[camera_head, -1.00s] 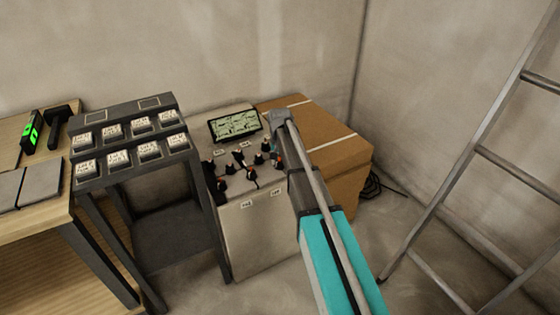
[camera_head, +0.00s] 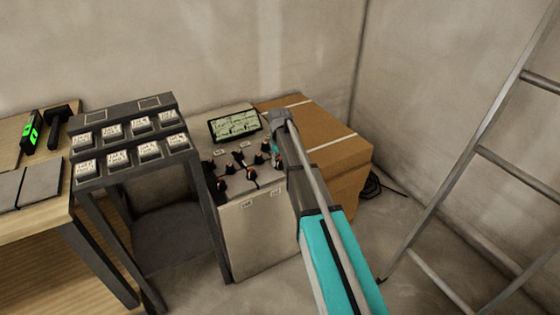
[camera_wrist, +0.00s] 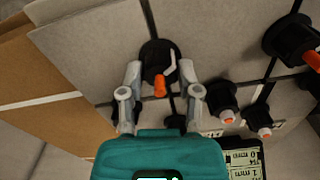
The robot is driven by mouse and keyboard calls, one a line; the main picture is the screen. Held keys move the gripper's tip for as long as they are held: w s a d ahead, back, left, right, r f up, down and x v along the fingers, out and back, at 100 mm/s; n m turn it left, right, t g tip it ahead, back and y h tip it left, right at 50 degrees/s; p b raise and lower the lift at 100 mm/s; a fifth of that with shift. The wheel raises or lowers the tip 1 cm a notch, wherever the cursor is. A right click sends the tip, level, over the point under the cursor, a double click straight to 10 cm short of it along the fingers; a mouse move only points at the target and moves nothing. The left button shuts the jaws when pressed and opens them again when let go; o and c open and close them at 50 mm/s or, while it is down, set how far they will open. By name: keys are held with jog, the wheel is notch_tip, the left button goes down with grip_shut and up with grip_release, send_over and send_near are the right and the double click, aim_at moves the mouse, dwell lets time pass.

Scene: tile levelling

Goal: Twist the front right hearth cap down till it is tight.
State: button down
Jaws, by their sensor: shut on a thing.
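The front right hearth cap (camera_wrist: 152,52) is a black round cap with an orange part, on the pale tiled top in the wrist view. My gripper (camera_wrist: 160,76) has one finger on each side of it and is shut on it. The fingers partly cover its rim. In the head view my arm hides this cap and my fingers. How tight the cap sits on the tile cannot be told.
Other black and orange caps (camera_wrist: 290,38) stand close by on the tiles. A display panel (camera_head: 235,124) stands behind them. A cardboard box (camera_head: 335,147) is to the right, a dark rack with labelled bins (camera_head: 150,150) to the left, and a ladder (camera_head: 470,150) far right.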

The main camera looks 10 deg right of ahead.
jog(key=shift+c, duration=1.5)
grip_release()
jog(key=shift+s, duration=0.1)
jog(key=s+m, duration=0.2)
jog(key=s, duration=2.7)
notch_tip(320, 180, up, 31)
jog(key=p, duration=3)
jog(key=shift+f+p, duration=0.2)
jog(key=shift+p, duration=0.15)
jog(key=shift+d, duration=0.1)
